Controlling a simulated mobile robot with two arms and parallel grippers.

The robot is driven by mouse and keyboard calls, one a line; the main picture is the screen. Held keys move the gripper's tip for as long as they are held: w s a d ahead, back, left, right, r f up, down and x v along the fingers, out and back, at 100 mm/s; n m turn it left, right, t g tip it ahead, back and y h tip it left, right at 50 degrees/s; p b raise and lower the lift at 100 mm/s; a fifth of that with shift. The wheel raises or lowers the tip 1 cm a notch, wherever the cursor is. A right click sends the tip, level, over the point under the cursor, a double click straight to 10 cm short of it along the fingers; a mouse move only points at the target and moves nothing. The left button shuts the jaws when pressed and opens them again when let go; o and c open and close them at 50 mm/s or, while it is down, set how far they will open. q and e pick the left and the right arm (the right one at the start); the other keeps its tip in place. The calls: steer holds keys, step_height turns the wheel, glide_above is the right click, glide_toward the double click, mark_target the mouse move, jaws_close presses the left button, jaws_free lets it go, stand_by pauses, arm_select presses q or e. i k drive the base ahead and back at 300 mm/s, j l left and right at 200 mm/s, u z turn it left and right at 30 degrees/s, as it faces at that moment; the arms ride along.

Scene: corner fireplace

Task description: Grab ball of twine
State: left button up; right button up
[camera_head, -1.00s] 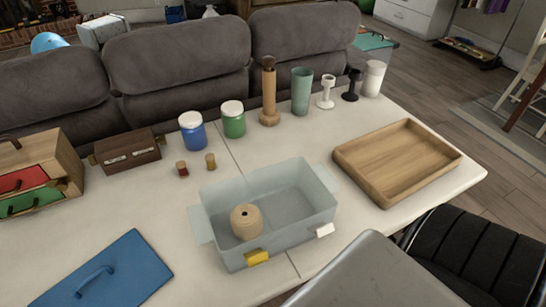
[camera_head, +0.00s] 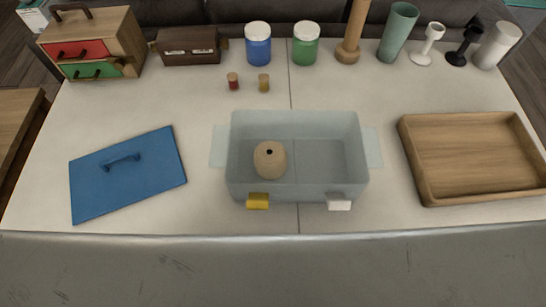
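The ball of twine (camera_head: 270,160), tan with a dark hole in its top, sits inside a translucent pale blue box (camera_head: 345,130) in the middle of the white table. It lies in the left half of the box, near the left wall. The box has no lid on it and carries a yellow clip (camera_head: 257,201) and a white clip (camera_head: 339,201) on its near side. Neither of my grippers is in view.
A blue lid with a handle (camera_head: 130,185) lies left of the box. A wooden tray (camera_head: 412,165) lies to the right. Blue (camera_head: 258,45) and green (camera_head: 305,45) jars, small spools and candle holders stand along the back. A grey surface (camera_head: 270,270) fills the near edge.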

mark_target(271, 159)
steer(key=k+j+u, duration=0.55)
steer(key=k+j, duration=0.2)
